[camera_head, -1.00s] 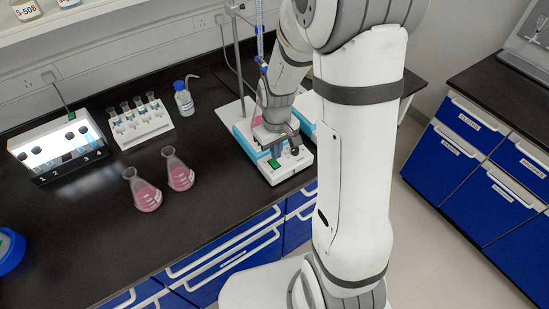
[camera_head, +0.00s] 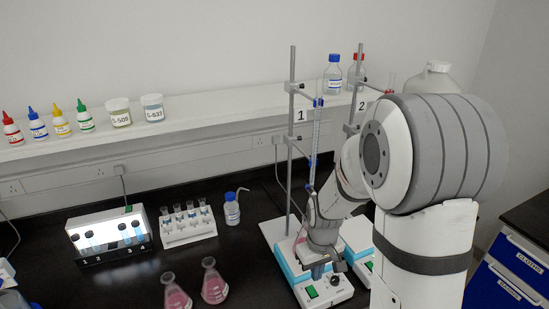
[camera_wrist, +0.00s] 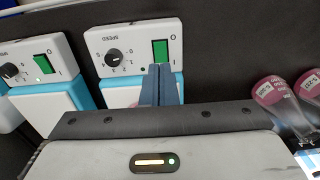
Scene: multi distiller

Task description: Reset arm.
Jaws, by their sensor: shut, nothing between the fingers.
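My arm reaches down from the right in the head view, and my gripper (camera_head: 318,271) is low over the front of the left white-and-blue stirrer (camera_head: 324,292). In the wrist view my gripper (camera_wrist: 161,72) shows its two blue-grey fingers shut together, with nothing between them. The fingertips lie in line with the lower edge of the green switch on a stirrer's control panel (camera_wrist: 97,40); I cannot tell whether they touch it. That panel also has a black speed dial (camera_wrist: 117,58).
Two flasks of pink liquid (camera_head: 214,287) stand left of the stirrer. Behind are a tube rack (camera_head: 188,233), a blue-capped bottle (camera_head: 232,212) and a lit box (camera_head: 109,239). Burette stands labelled 1 (camera_head: 292,140) and 2 (camera_head: 352,120) rise beside my arm. A shelf (camera_head: 190,122) holds bottles.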

